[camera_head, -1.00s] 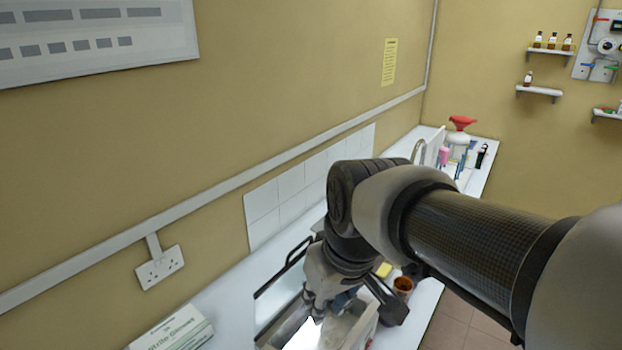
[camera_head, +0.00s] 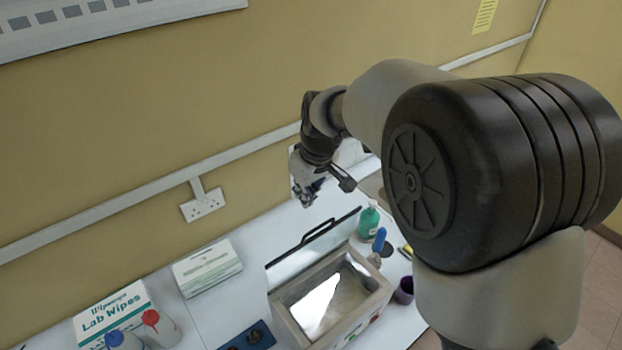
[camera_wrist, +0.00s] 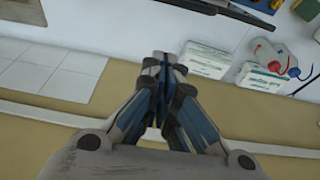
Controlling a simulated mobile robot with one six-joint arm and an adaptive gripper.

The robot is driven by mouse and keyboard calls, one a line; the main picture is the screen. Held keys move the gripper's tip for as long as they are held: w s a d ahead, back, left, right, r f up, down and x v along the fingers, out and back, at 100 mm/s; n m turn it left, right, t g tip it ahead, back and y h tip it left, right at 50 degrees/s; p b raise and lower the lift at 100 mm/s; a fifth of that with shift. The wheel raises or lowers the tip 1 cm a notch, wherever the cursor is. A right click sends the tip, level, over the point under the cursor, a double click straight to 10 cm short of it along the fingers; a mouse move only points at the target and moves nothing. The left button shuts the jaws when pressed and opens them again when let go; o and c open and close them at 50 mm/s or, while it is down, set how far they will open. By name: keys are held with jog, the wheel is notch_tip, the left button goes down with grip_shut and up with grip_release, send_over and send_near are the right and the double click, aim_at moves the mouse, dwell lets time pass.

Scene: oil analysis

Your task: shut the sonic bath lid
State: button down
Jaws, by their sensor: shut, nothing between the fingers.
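The sonic bath (camera_head: 372,300) is a grey box with a bright metal basin inside, standing on the white bench in the head view. Its lid (camera_head: 312,243) stands raised along the wall side, with a dark handle frame on it, so the bath is open. My gripper (camera_head: 308,200) is shut and empty, in the air above and behind the lid, close to the wall and apart from the lid. In the wrist view my gripper (camera_wrist: 164,62) shows its fingertips together. Part of the lid edge seems to show at the top of the wrist view.
A green bottle (camera_head: 369,221) and a blue-handled tool (camera_head: 379,240) stand right of the bath, with a purple cup (camera_head: 404,290) by its front right. A glove box (camera_head: 207,267), Lab Wipes box (camera_head: 113,312) and wash bottles (camera_head: 160,327) are to the left. A wall socket (camera_head: 203,205) is behind.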

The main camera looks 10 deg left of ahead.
jog(key=f, duration=0.1)
jog(key=s+d+f, duration=0.1)
jog(key=s+d+f+p, duration=0.1)
jog(key=shift+d+f, duration=0.15)
jog(key=shift+f, duration=0.25)
jog(key=shift+w, duration=0.15)
jog(key=shift+f+b, duration=0.1)
jog(key=shift+b, duration=0.3)
